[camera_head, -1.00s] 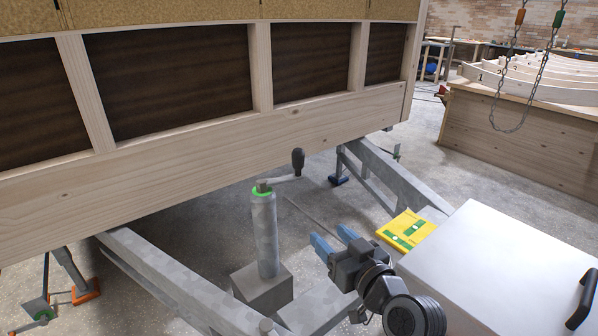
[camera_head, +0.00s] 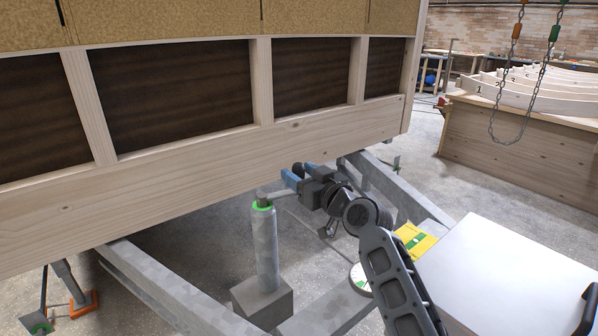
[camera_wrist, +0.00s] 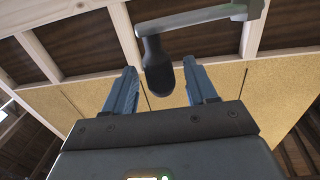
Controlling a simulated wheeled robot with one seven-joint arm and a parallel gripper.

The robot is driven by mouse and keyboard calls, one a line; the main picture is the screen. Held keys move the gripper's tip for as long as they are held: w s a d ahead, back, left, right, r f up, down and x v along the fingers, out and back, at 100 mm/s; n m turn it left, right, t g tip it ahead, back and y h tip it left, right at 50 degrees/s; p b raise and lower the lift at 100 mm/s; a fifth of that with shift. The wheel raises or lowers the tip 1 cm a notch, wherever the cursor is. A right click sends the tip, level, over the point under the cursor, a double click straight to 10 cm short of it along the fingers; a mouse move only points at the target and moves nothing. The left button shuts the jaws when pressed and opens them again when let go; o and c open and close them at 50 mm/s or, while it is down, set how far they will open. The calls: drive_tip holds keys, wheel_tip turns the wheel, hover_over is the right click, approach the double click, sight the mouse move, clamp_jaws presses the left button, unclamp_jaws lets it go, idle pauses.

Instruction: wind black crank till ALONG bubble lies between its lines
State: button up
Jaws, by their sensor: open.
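The black crank handle (camera_head: 298,169) stands upright at the end of a grey crank arm (camera_head: 272,195) on top of the grey jack post (camera_head: 265,245). My gripper (camera_head: 300,174) is open at the handle, its blue fingers partly hiding it. In the wrist view the handle (camera_wrist: 158,66) lies between the two spread fingers (camera_wrist: 161,92), with a gap visible on each side. The yellow level plate (camera_head: 423,247) lies to the right, with a green vial showing; my arm is close to its left edge. I cannot read its bubble or which vial is ALONG.
The trailer's wooden wall beam (camera_head: 200,180) runs just above and behind the crank. Grey frame beams (camera_head: 165,290) slope below. A white box lid (camera_head: 505,270) is at right. A round white dial (camera_head: 361,279) shows beside my arm. A chain (camera_head: 520,140) hangs at upper right.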

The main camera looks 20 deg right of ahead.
drive_tip(key=shift+w+a, duration=0.1)
drive_tip(key=shift+w, duration=0.35)
clamp_jaws()
idle(0.3)
